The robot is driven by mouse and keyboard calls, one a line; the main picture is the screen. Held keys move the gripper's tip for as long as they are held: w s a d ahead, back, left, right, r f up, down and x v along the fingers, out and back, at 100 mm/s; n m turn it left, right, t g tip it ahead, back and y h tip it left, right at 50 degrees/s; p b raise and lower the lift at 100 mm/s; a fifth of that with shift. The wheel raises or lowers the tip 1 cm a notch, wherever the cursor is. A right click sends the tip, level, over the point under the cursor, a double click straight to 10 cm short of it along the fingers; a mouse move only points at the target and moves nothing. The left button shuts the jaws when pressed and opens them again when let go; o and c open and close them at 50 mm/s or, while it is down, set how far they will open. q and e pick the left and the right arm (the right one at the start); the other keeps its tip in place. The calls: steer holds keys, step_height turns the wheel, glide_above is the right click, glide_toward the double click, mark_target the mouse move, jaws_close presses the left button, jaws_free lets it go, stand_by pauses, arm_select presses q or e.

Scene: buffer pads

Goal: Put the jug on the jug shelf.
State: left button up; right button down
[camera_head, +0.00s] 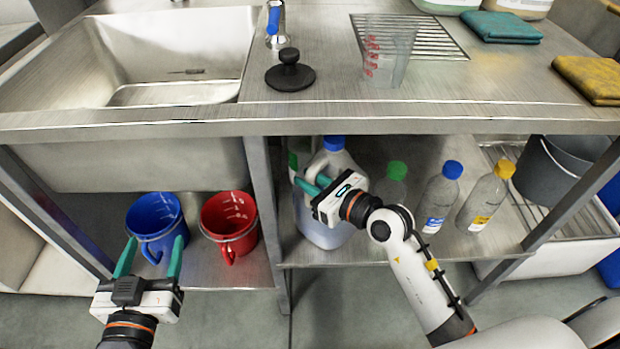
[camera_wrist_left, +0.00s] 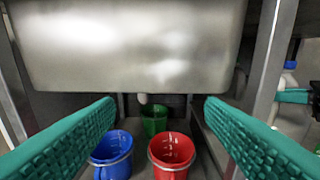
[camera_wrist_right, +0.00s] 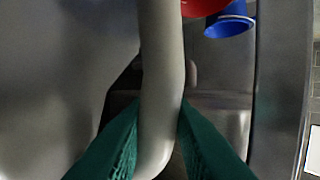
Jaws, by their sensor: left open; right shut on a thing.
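The jug (camera_head: 325,235) is a large translucent container with a blue cap, upright in the right bay under the counter. Its base is near the front edge of the lower shelf (camera_head: 430,255); I cannot tell whether it rests there or hangs just above. My right gripper (camera_head: 310,180) is shut on its handle, and the right wrist view shows the pale handle (camera_wrist_right: 160,70) between the green fingers. My left gripper (camera_head: 154,242) is open and empty in front of the blue bucket (camera_head: 155,215). The left wrist view shows the jug's edge at far right (camera_wrist_left: 290,118).
A red bucket (camera_head: 230,220) stands beside the blue one under the sink, with a green bucket (camera_wrist_left: 153,120) behind. Bottles (camera_head: 437,197) and a grey bucket (camera_head: 560,165) stand right of the jug. A metal post (camera_head: 265,215) separates the bays. The counter edge (camera_head: 400,120) overhangs.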

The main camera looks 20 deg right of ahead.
steer(key=shift+r, duration=0.2)
steer(key=c, duration=1.6)
jaws_free()
steer(key=shift+f, duration=0.3)
steer(key=shift+c, duration=0.2)
steer(key=o, duration=0.4)
steer(key=shift+c, duration=0.2)
steer(key=shift+r, duration=0.1)
